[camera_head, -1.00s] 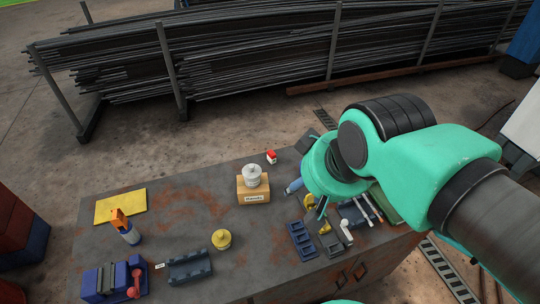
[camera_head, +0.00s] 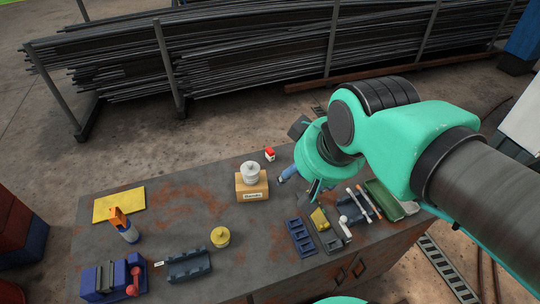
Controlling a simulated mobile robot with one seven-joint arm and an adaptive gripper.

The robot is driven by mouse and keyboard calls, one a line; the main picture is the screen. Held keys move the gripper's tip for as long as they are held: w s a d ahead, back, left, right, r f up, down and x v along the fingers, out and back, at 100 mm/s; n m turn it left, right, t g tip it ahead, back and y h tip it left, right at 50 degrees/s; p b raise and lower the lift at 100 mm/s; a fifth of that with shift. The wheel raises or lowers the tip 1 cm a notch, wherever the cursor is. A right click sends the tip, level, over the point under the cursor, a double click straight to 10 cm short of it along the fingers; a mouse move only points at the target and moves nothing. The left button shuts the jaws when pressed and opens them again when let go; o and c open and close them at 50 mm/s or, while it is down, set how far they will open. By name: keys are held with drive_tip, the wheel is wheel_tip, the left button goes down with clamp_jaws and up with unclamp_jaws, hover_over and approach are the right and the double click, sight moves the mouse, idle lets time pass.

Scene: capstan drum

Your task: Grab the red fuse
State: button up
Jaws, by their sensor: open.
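A small red and white piece (camera_head: 270,154) stands upright near the back edge of the rusty workbench (camera_head: 210,210); it may be the red fuse, but it is too small to be sure. My gripper (camera_head: 314,194) points down over the right part of the bench, to the right of and nearer than this piece. Its fingers are open and mostly hidden behind my teal wrist. I see nothing held between them.
A wooden block (camera_head: 252,187) with a white insulator (camera_head: 250,171) stands mid-bench. A blue tray (camera_head: 300,237), yellow block (camera_head: 319,218), and slim tools (camera_head: 360,205) lie near my gripper. A yellow knob (camera_head: 221,237), grey rack (camera_head: 189,266) and blue vise (camera_head: 115,279) are front left.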

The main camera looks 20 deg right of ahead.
drive_tip(key=w+d+f+b, duration=0.1)
drive_tip(key=w+f, duration=0.2)
drive_tip(key=w, duration=0.6)
drive_tip(key=w+d+f+n, duration=0.1)
drive_tip(key=w+d+f, duration=0.15)
drive_tip(key=w, duration=0.55)
drive_tip(key=w+d+f+b, duration=0.1)
drive_tip(key=w+f, duration=0.2)
drive_tip(key=w, duration=0.6)
drive_tip(key=w+d+f, duration=0.4)
drive_tip(key=w+f, duration=0.5)
drive_tip(key=f, duration=0.2)
drive_tip(key=w+d+f+n+g+y+b, duration=0.1)
drive_tip(key=w+d+f, duration=0.3)
drive_tip(key=w+f, duration=0.5)
wheel_tip(320, 180, down, 2)
drive_tip(key=shift+d+f, duration=0.1)
drive_tip(key=shift+d, duration=0.3)
drive_tip(key=shift+w, duration=0.15)
drive_tip(key=b, duration=0.2)
hover_over(272, 150)
drive_tip(key=s, duration=0.3)
wheel_tip(272, 150, down, 7)
drive_tip(key=shift+w+d+f, duration=0.3)
drive_tip(key=shift+w+f, duration=0.1)
drive_tip(key=shift+w, duration=0.05)
drive_tip(key=shift+f, duration=0.15)
